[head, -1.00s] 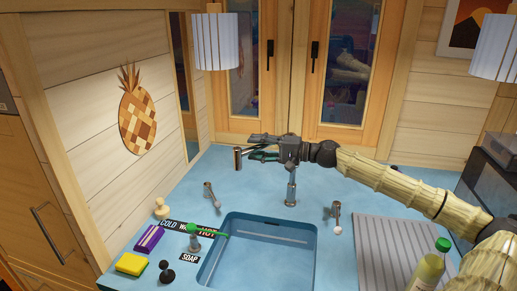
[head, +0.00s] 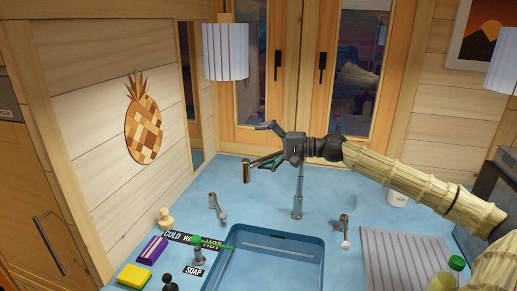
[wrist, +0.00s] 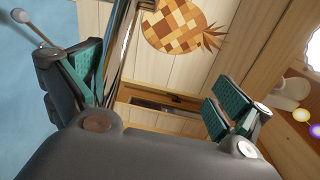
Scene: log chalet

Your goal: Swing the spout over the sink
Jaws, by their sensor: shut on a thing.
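The metal tap (head: 298,200) stands upright on the blue counter behind the sink (head: 322,240). Its spout reaches left past my gripper, and its dark end (head: 247,171) hangs over the counter behind and left of the basin. My gripper (head: 262,144) is at the spout, shut on it above the counter; its body hides much of the spout. In the wrist view the spout (wrist: 120,45) runs beside the left finger's green pad. The other finger (wrist: 222,108) stands well apart from it, with a visible gap.
Two small handles (head: 217,208) (head: 345,231) flank the tap. The soap dispenser (head: 198,254), yellow sponge (head: 134,276), purple box (head: 152,249) and dark stopper-like piece (head: 168,283) stand left of the sink. A ridged drainboard (head: 400,258) and bottle (head: 456,268) are at right. A lamp (head: 225,52) hangs above.

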